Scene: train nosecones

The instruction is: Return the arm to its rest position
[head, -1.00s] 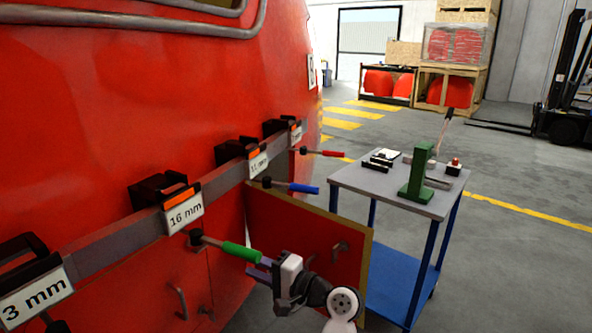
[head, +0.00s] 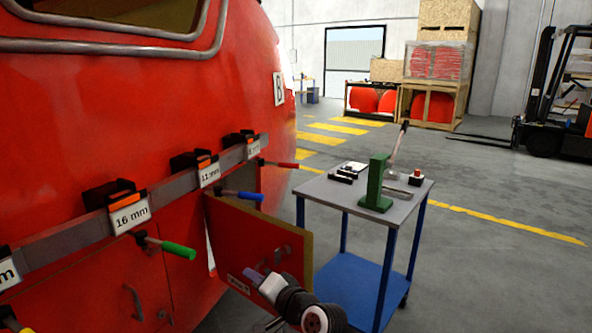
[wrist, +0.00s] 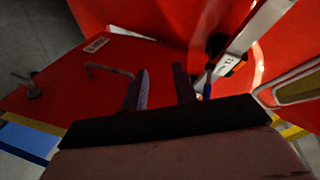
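My gripper (wrist: 163,88) shows in the wrist view with its two dark fingers apart and nothing between them. In the head view my gripper (head: 256,278) is at the lower middle, in front of the open red door panel (head: 262,240). The fingertips are small there. The green-handled tool (head: 178,249) sticks out from the rail by the 16 mm label, to the left of my gripper and apart from it.
A rail (head: 75,238) with labelled holders runs along the red nosecone (head: 110,120). A blue-handled tool (head: 240,194) and a red-handled tool (head: 280,164) stick out farther along. A cart (head: 325,189) with a green press (head: 376,185) stands to the right. Floor beyond is open.

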